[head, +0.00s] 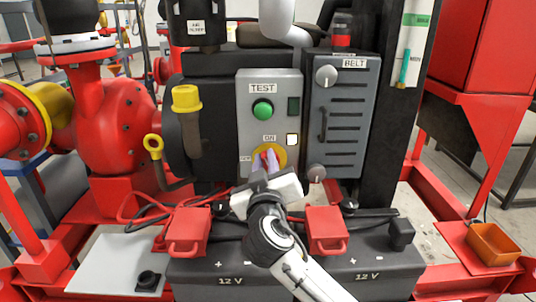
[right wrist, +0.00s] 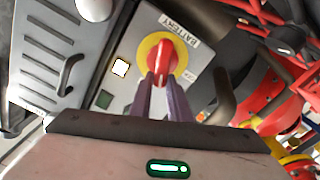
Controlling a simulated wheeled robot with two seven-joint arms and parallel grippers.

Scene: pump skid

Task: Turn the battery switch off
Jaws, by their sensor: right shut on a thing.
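The battery switch is a red knob (right wrist: 165,52) on a round yellow plate (head: 281,153), low on the grey panel (head: 259,112). An "ON" label (head: 269,138) sits above it. In the right wrist view a "BATTERY" label (right wrist: 180,30) is beside the yellow plate. My right gripper (head: 268,163) reaches up from below, and its purple fingers are shut on the red knob; the fingers (right wrist: 164,84) also show in the right wrist view. In the head view the fingers hide most of the knob, so its exact angle is hard to tell. My left gripper is out of view.
A green TEST button (head: 262,110) and a lit white square (head: 292,140) are above the switch. The vented BELT cover (head: 340,120) stands to the right. Two 12 V batteries with red terminal covers (head: 188,232) and cables lie below. A yellow-capped hose (head: 187,99) is at the left.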

